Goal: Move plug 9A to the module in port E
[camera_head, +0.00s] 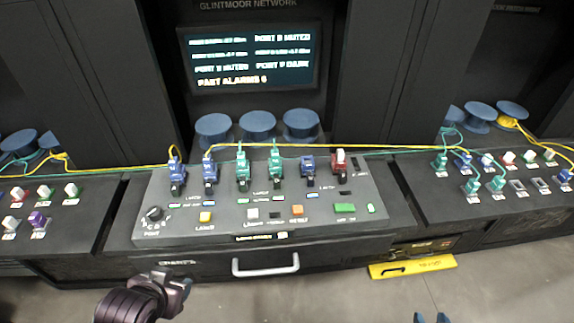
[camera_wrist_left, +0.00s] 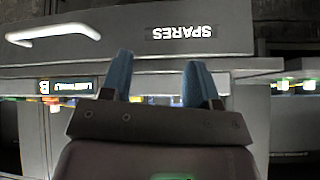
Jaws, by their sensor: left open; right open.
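A row of modules stands in the grey console. Two blue ones at the left (camera_head: 177,178) (camera_head: 209,175) have yellow cables, and two green ones (camera_head: 242,172) (camera_head: 275,170) have green cables. The fifth, a blue module (camera_head: 308,168), shows no cable. The sixth is red and white (camera_head: 340,163). Port letters and plug labels are too small to read, so I cannot tell which plug is 9A. My left gripper (camera_wrist_left: 155,80) is open and empty, facing the drawer front marked SPARES. My right gripper (camera_head: 431,319) is open at the bottom edge, mostly out of frame.
A drawer handle (camera_head: 265,265) sticks out below the console. A yellow bar (camera_head: 412,267) lies at the lower right. The right side panel (camera_head: 500,215) holds more plugs. Yellow and green cables run behind the modules, near blue spools (camera_head: 257,126). A screen (camera_head: 250,60) lists port alarms.

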